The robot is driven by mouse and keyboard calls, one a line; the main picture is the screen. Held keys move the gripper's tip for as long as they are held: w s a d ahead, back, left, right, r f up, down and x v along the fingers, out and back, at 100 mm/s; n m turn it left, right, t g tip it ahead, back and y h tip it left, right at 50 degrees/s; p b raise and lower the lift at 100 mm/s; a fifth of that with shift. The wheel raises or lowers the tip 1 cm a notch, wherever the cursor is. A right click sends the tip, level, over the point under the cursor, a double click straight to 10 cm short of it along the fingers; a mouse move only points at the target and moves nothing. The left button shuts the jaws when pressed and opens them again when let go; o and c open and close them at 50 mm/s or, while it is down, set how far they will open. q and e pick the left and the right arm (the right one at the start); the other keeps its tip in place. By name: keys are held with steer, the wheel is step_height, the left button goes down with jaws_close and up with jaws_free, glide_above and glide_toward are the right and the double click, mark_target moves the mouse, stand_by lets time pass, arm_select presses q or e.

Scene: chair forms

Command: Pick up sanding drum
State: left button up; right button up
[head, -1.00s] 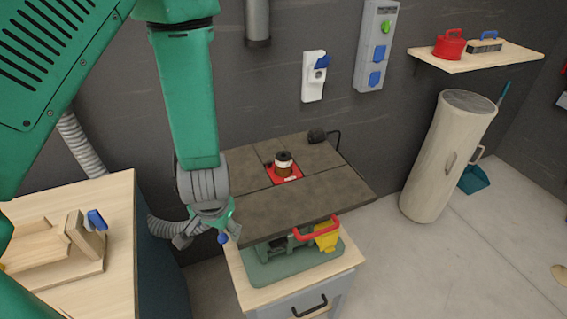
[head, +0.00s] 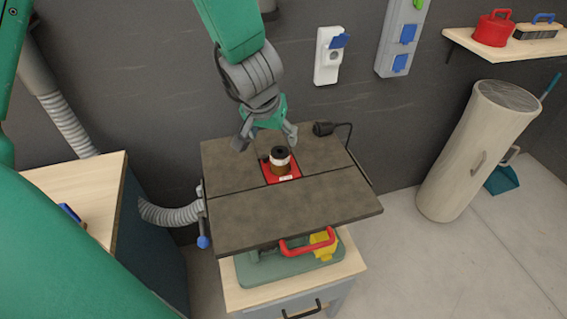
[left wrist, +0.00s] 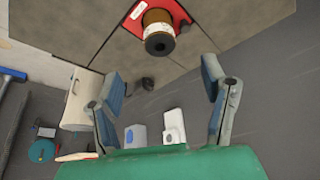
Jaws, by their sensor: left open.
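The sanding drum (head: 280,161) is a short brown cylinder with a white band and a dark top. It stands upright on a red plate (head: 293,178) set in the dark sanding table. In the left wrist view the drum (left wrist: 158,32) shows at the top, beyond the fingertips and roughly between their lines. My left gripper (head: 266,138) is open and empty, above and just behind the drum in the head view. Its two spread fingers also show in the left wrist view (left wrist: 158,85). My right gripper is not in view.
The dark table top (head: 290,215) is mostly bare around the drum. A black plug with a cable (head: 325,128) lies at its back edge. A grey hose (head: 170,213) runs at the left. Wall sockets (head: 331,55) are behind. A wooden bench (head: 95,190) stands left.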

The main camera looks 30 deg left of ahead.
mark_target(280, 152)
arm_select(q)
steer(key=b+x, duration=0.1)
steer(key=x, duration=0.4)
steer(key=shift+w+d, duration=0.1)
steer(key=shift+w, duration=0.05)
steer(key=shift+w+f, duration=0.15)
steer(key=shift+w, duration=0.05)
steer(key=shift+w+a+f, duration=0.1)
steer(key=shift+a+f, duration=0.15)
steer(key=x, duration=0.4)
steer(key=shift+b, duration=0.35)
steer(key=shift+w+f, duration=0.2)
steer(key=shift+d+r, duration=0.1)
steer(key=shift+r, duration=0.05)
steer(key=shift+s, duration=0.15)
steer(key=c, duration=1.4)
